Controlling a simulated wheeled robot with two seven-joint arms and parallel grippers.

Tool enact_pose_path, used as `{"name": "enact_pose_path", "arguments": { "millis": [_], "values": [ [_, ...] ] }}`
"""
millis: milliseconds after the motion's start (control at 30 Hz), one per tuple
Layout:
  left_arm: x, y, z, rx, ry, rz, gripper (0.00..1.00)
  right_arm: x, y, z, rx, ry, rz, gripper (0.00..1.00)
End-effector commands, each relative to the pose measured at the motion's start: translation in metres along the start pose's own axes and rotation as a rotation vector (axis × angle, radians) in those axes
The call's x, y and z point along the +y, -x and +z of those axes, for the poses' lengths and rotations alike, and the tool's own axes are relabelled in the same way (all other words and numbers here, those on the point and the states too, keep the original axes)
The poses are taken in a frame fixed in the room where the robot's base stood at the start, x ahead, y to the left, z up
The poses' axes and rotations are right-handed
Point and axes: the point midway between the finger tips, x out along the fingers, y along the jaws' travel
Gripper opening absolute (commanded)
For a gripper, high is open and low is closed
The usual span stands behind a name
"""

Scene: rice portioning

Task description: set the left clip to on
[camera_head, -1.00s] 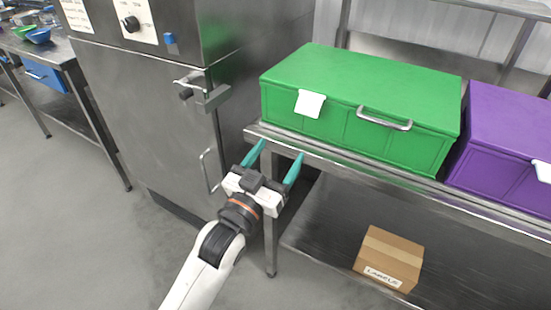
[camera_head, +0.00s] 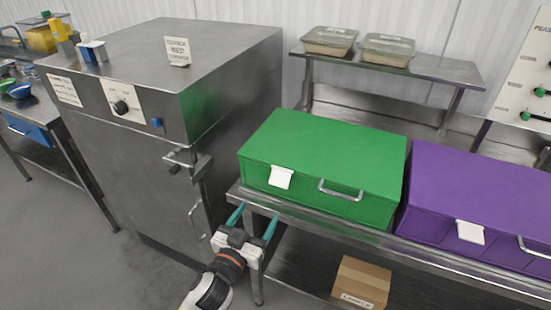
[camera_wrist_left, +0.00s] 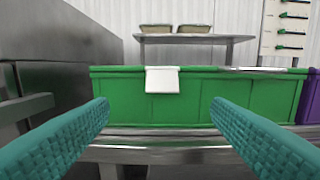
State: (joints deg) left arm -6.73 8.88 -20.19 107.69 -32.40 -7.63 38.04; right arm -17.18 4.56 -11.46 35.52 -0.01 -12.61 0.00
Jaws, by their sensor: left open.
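A pale board (camera_head: 522,75) at the far right edge carries small green clips, one of them a green clip (camera_head: 526,115) low on its left. The board also shows in the left wrist view (camera_wrist_left: 272,30), with several green clips. No clip is labelled left, and I cannot read their settings. My left gripper (camera_head: 255,212) is open and empty at the bench's front edge, below the green box (camera_head: 325,160), far from the board. In the left wrist view its teal fingers (camera_wrist_left: 160,128) stand wide apart, with the green box (camera_wrist_left: 130,100) ahead.
A steel cabinet (camera_head: 130,165) stands left of the gripper. The steel bench (camera_head: 450,270) holds the green box and a purple box (camera_head: 480,195). A shelf (camera_head: 440,70) behind bears two lidded trays. A cardboard box (camera_head: 362,280) is below. Floor is clear at the left.

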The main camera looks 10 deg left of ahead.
Motion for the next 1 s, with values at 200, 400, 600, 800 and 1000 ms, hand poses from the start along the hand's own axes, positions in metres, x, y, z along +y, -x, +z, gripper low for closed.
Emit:
{"name": "enact_pose_path", "arguments": {
  "millis": [200,400,600,800,1000],
  "values": [
    [-0.002,0.003,0.005,0.039,-0.001,-0.012,0.73,-0.001,0.032,0.003,0.0,0.0,0.0,0.0],
    [-0.003,-0.016,0.003,0.038,-0.001,-0.011,0.73,-0.001,0.034,0.003,0.0,0.0,0.0,0.0],
    [-0.003,-0.057,0.002,0.038,-0.001,-0.012,0.73,-0.001,0.041,0.004,0.0,0.0,0.0,0.0],
    [-0.004,-0.093,0.0,0.037,0.0,-0.011,0.73,-0.001,0.043,0.004,0.0,0.0,-0.001,0.0],
    [-0.004,-0.112,-0.002,0.039,-0.002,-0.011,0.73,-0.001,0.043,0.004,0.0,0.0,-0.001,0.0]
  ]
}}
